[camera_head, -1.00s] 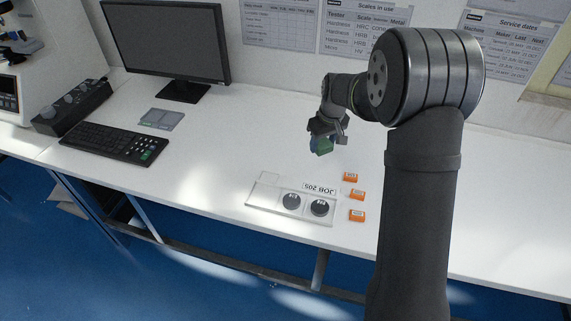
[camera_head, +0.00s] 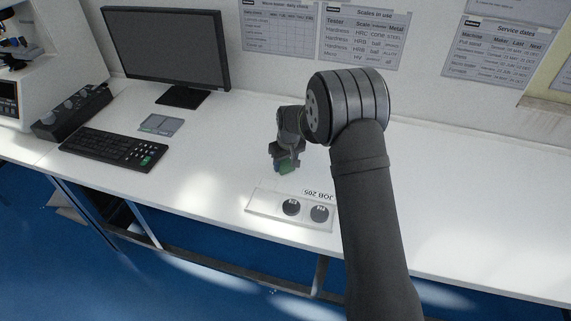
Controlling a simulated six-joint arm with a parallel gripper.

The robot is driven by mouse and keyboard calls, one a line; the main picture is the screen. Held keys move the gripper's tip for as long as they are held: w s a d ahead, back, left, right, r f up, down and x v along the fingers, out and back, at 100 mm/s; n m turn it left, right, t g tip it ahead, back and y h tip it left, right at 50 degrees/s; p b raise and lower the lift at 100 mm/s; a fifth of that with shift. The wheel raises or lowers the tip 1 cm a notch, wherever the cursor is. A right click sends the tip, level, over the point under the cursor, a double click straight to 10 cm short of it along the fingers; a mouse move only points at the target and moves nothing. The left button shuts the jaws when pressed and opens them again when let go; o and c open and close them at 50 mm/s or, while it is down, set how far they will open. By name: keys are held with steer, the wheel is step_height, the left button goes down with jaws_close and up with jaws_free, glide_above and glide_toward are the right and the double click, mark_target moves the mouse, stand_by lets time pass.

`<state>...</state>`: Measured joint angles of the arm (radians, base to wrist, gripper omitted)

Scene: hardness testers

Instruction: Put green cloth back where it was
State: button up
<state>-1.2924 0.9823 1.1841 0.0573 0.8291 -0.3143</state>
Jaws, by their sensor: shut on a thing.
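My gripper (camera_head: 285,161) hangs over the white table, just behind the clear tray marked JOB 205. It is shut on the green cloth (camera_head: 285,169), a small bundle that shows below the fingers. The cloth appears to be above the tabletop, apart from the tray; its exact height is hard to tell. My gripper hides part of the cloth.
The JOB 205 tray (camera_head: 262,208) holds two dark round pieces (camera_head: 291,207). A grey pad (camera_head: 161,124), a black keyboard (camera_head: 114,147), a monitor (camera_head: 166,50) and a black control box (camera_head: 72,109) stand to the left. The table between keyboard and tray is clear.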

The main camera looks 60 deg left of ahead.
mark_target(288, 167)
steer(key=shift+f, duration=0.4)
steer(key=shift+f, duration=0.15)
steer(key=o, duration=1)
steer(key=r, duration=0.4)
steer(key=d+r, duration=0.1)
steer(key=r, duration=0.7)
steer(key=shift+d+r, duration=0.1)
steer(key=shift+d, duration=0.3)
